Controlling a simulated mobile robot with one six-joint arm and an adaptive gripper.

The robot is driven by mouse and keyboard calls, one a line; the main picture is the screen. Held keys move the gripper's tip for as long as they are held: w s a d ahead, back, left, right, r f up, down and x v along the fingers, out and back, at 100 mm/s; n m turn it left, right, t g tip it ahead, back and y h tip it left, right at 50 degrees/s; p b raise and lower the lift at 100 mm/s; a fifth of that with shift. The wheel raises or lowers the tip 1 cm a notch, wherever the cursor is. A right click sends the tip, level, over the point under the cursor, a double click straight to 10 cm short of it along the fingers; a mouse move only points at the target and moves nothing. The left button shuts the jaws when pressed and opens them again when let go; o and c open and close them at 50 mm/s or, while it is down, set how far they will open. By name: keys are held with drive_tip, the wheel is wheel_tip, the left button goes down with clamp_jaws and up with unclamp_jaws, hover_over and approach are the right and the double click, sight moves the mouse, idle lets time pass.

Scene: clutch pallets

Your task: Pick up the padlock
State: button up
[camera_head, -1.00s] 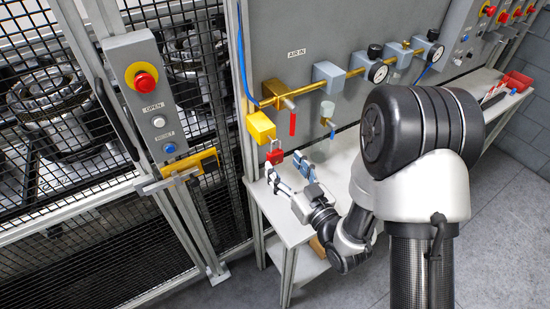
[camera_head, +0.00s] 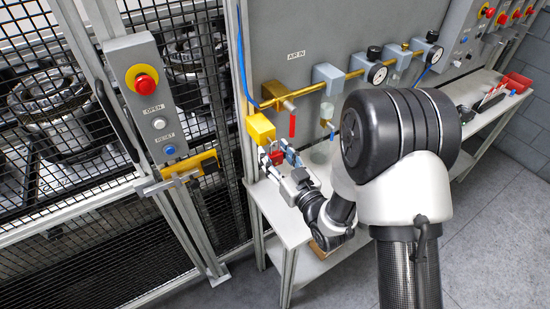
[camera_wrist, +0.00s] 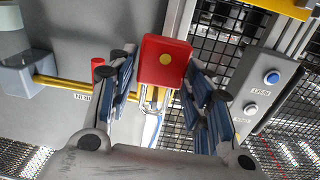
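The red padlock (camera_head: 277,157) hangs just below the yellow box on the grey panel. In the wrist view the padlock (camera_wrist: 160,60) shows as a red block with a yellow dot and a metal shackle toward the bottom of the picture. My gripper (camera_head: 281,158) is at the padlock, with blue-padded fingers on either side of it. In the wrist view my gripper (camera_wrist: 161,80) has its fingers apart, the padlock between their tips. The gaps beside the padlock are small, and contact is not clear.
The yellow box (camera_head: 260,128) and a brass pipe with a red-handled valve (camera_head: 292,122) are close above. A post with an emergency button (camera_head: 145,82) and mesh fencing stand left. The white bench (camera_head: 285,222) is below. Gauges (camera_head: 378,72) sit farther right.

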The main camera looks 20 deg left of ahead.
drive_tip(key=c, duration=0.9)
drive_tip(key=shift+r, duration=0.55)
drive_tip(key=shift+s+d+r, duration=0.15)
drive_tip(key=shift+d+r, duration=0.05)
drive_tip(key=p+v, duration=1)
drive_tip(key=v, duration=0.7)
drive_tip(key=shift+s+d, duration=0.1)
drive_tip(key=shift+s, duration=0.2)
